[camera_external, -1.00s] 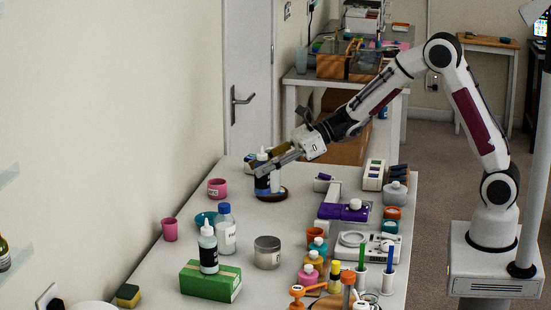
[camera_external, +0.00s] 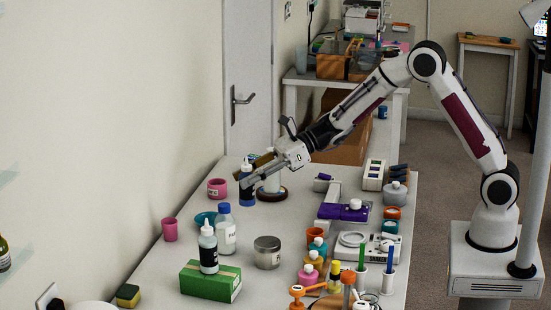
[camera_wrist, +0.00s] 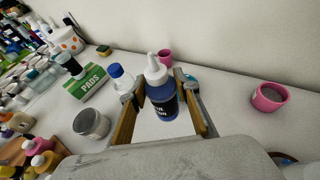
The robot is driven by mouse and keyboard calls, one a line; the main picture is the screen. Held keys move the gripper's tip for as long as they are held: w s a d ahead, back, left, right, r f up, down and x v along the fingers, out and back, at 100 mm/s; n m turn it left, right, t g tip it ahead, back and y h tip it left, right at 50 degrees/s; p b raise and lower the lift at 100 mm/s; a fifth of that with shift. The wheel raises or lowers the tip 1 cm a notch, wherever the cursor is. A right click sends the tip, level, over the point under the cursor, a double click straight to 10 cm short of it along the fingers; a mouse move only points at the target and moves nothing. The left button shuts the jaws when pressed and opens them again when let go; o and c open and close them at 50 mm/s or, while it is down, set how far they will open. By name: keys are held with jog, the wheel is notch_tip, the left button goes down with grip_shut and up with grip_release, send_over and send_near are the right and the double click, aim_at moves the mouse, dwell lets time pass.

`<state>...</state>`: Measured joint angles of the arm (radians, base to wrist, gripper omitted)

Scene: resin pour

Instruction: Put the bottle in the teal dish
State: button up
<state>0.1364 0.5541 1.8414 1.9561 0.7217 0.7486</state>
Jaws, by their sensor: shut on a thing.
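My gripper (camera_external: 246,180) is shut on a blue squeeze bottle with a black label and a white nozzle (camera_external: 247,190). In the wrist view the bottle (camera_wrist: 162,98) stands between the two fingers (camera_wrist: 165,112), nozzle up and roughly upright. The teal dish (camera_external: 206,218) lies on the table, nearer the camera and left of the held bottle. A blue-capped white bottle partly hides it. In the wrist view only part of the teal dish (camera_wrist: 190,80) shows, behind the held bottle and right finger.
A pink pot (camera_external: 217,188) and a pink cup (camera_external: 170,230) stand near the wall. The blue-capped bottle (camera_external: 226,235) and a green box (camera_external: 211,281) crowd the dish's near side.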

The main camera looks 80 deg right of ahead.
jog(key=w+a+r, duration=0.1)
jog(key=w+r, duration=0.2)
jog(key=w, duration=0.7)
jog(key=shift+w+a+r, duration=0.2)
jog(key=shift+a, duration=0.1)
notch_tip(320, 180, down, 6)
dwell(0.7)
jog(key=shift+f, duration=0.15)
jog(key=shift+f, duration=1.85)
jog(key=shift+f, duration=0.15)
